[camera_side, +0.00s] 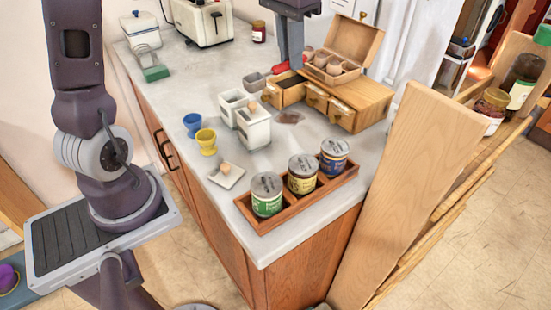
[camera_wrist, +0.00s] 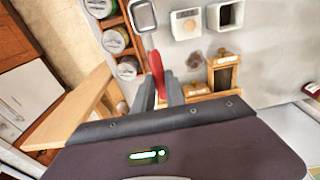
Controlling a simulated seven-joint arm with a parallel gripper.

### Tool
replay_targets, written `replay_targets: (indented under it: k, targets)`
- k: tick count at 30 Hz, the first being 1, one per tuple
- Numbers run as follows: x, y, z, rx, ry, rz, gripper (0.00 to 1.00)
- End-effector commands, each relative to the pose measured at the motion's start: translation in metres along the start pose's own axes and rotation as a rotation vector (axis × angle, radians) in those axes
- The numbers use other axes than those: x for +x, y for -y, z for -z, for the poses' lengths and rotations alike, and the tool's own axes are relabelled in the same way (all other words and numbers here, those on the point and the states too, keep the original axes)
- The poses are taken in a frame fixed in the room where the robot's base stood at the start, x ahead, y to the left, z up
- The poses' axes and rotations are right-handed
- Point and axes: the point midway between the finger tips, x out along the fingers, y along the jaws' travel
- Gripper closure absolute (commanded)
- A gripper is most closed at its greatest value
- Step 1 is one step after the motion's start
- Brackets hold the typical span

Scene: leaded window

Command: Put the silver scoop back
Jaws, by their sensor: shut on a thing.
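The silver scoop has a grey metal bowl (camera_side: 255,82) and a red handle (camera_side: 283,69). In the wrist view the bowl (camera_wrist: 143,15) points away from my gripper, and the red handle (camera_wrist: 156,64) runs between the fingers. My gripper (camera_wrist: 161,88) is shut on the handle and holds the scoop above the counter; in the side view my gripper (camera_side: 291,64) is near the wooden drawer box (camera_side: 368,105). The box's left drawer (camera_side: 286,98) stands pulled out, with dark contents; it also shows in the wrist view (camera_wrist: 224,59).
White canisters (camera_side: 254,130) stand left of the drawers. A brown stain (camera_side: 289,117) marks the counter. Three tins sit in a wooden tray (camera_side: 262,222) near the front edge. Blue and yellow egg cups (camera_side: 206,141) are at left. An open egg box (camera_side: 345,45) sits on the drawer box.

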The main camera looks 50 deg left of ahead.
Motion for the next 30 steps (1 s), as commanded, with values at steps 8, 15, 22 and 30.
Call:
replay_targets:
  k: [8, 15, 22, 30]
  targets:
    - [0.085, -0.001, -0.01, 0.001, 0.075, -0.003, 1.0]
    - [0.139, -0.001, -0.015, 0.0, 0.1, -0.002, 1.0]
    - [0.184, 0.0, -0.019, 0.0, 0.097, -0.001, 1.0]
    - [0.217, 0.0, -0.022, -0.002, 0.094, 0.0, 1.0]
